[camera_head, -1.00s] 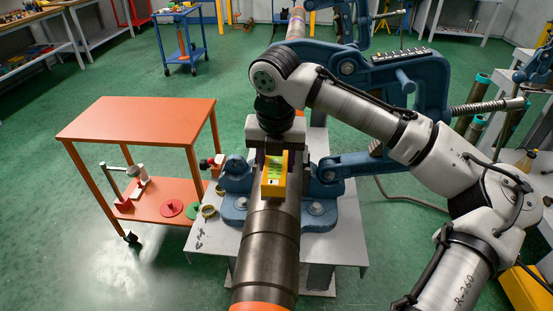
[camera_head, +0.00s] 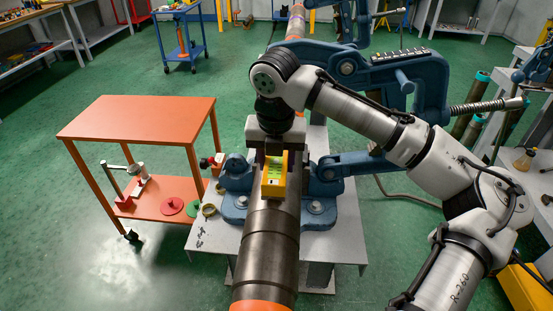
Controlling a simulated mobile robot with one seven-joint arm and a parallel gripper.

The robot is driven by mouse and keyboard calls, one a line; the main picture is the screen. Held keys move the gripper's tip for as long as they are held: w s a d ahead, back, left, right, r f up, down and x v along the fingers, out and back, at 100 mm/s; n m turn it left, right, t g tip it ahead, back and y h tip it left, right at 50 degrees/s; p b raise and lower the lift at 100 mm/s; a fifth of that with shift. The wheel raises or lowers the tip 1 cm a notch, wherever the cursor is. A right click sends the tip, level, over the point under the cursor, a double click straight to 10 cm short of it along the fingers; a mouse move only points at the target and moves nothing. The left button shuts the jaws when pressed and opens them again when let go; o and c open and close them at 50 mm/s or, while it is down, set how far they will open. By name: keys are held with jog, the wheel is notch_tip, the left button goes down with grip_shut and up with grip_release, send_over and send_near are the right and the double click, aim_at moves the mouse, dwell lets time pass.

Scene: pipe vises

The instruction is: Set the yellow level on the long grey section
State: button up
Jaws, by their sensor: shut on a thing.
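The yellow level (camera_head: 275,178) is a small block with a green window on its top face. It is at the upper part of the long grey section (camera_head: 268,245), a dark grey pipe that runs toward me. My gripper (camera_head: 274,153) points down at the level's far end and is shut on it. The level appears to lie along the top of the pipe; I cannot tell whether its underside touches. The fingertips are partly hidden behind the level.
A blue pipe vise (camera_head: 325,175) surrounds the pipe on a grey stand (camera_head: 335,240). The pipe's near end has an orange band (camera_head: 262,307). An orange cart (camera_head: 140,120) with a clear top stands at left. A brass ring (camera_head: 208,210) lies on the stand.

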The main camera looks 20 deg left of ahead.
jog(key=shift+f, duration=0.45)
dwell(0.3)
jog(key=o, duration=1.3)
jog(key=shift+o, duration=0.2)
jog(key=shift+r, duration=0.15)
jog(key=shift+r+p, duration=3.35)
